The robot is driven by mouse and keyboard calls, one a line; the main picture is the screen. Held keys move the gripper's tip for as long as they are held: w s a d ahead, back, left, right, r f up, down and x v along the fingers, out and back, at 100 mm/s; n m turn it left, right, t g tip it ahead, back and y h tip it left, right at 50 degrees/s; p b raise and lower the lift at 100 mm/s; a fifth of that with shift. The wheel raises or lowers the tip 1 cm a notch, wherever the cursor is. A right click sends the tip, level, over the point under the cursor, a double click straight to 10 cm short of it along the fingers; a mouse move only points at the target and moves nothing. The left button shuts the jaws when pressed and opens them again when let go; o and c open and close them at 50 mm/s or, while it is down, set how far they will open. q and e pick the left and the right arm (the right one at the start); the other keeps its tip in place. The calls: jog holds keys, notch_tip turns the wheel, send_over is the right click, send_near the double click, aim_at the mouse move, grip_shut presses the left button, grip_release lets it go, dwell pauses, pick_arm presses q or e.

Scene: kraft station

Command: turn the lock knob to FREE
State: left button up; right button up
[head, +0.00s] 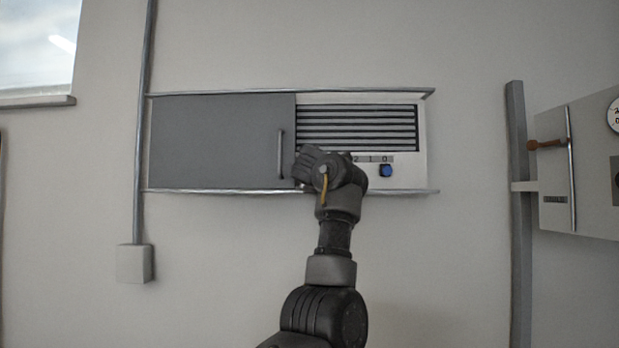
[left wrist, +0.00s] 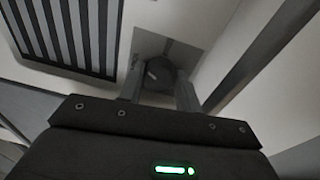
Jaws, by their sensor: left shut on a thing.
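The lock knob (left wrist: 160,73) shows in the left wrist view as a dark round knob with a pale pointer mark, on a grey plate (left wrist: 150,44). The two fingers of my left gripper (left wrist: 161,88) are shut on it, one on each side. In the head view my left gripper (head: 318,167) is at the lower left of the white vent panel (head: 421,150) and hides the knob. No FREE label is readable in either view. My right gripper is not in view.
A grey sliding door (head: 215,140) with a vertical handle (head: 281,154) is left of the gripper. A blue knob (head: 386,171) under the digits 2 1 0 is close on its right, below the louvred vent (head: 357,127). A metal rail (head: 220,190) runs beneath.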

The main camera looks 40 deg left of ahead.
pick_arm(q)
jog(key=m+b, duration=0.1)
jog(key=m, duration=0.2)
jog(key=m+b, duration=0.2)
jog(key=m, duration=0.2)
jog(key=m+t+b, duration=0.1)
jog(key=m, duration=0.3)
jog(key=shift+a+f+b, duration=0.1)
jog(key=shift+f+b, duration=0.25)
jog(key=shift+f, duration=0.05)
jog(key=shift+m, duration=0.3)
jog(key=o, duration=1)
jog(key=shift+r, duration=0.15)
jog(key=shift+c, duration=0.2)
jog(key=shift+s+r, duration=0.1)
